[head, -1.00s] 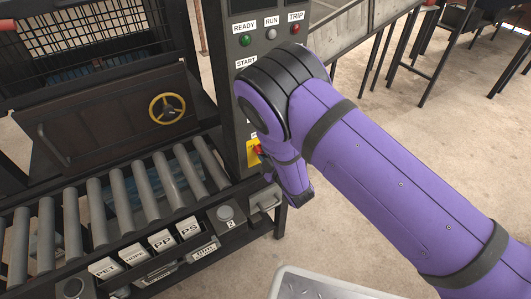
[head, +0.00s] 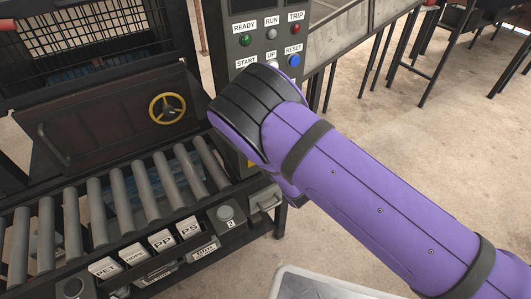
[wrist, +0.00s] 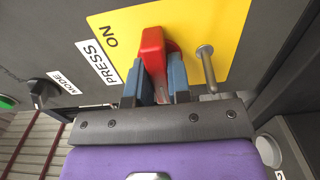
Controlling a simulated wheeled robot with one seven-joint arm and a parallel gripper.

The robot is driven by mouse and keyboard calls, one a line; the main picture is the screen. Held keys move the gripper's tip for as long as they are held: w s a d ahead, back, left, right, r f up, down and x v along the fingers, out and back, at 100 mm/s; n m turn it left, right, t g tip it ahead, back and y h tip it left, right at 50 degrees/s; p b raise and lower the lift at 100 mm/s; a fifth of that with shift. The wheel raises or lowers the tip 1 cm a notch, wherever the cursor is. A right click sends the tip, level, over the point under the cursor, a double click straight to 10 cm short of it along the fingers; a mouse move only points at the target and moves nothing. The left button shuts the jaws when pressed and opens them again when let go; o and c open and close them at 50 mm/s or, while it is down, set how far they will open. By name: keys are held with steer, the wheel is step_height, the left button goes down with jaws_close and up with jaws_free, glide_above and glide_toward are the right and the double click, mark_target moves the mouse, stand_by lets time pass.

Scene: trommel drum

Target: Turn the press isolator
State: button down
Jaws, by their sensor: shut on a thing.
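The press isolator is a red handle (wrist: 153,52) on a yellow plate (wrist: 215,32), close up in the wrist view. The plate reads ON, and a PRESS label (wrist: 97,62) is beside it. My gripper (wrist: 156,82) is shut on the red handle, with one blue-grey finger on each side. In the head view my purple arm hides the handle and the gripper; only a sliver of the yellow plate (head: 250,164) shows.
A metal pin (wrist: 206,68) sticks out of the plate right of the handle. A MODE knob (wrist: 40,92) is at the left. In the head view, START, UP and RESET controls (head: 293,61) are above my arm, and a roller conveyor (head: 110,215) runs to its left.

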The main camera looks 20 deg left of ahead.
stand_by(0.4)
steer(key=c, duration=1.1)
jaws_free()
steer(key=shift+o, duration=0.2)
steer(key=shift+s+d, duration=0.1)
steer(key=v, duration=1)
steer(key=shift+s+d, duration=0.15)
steer(key=shift+d, duration=0.1)
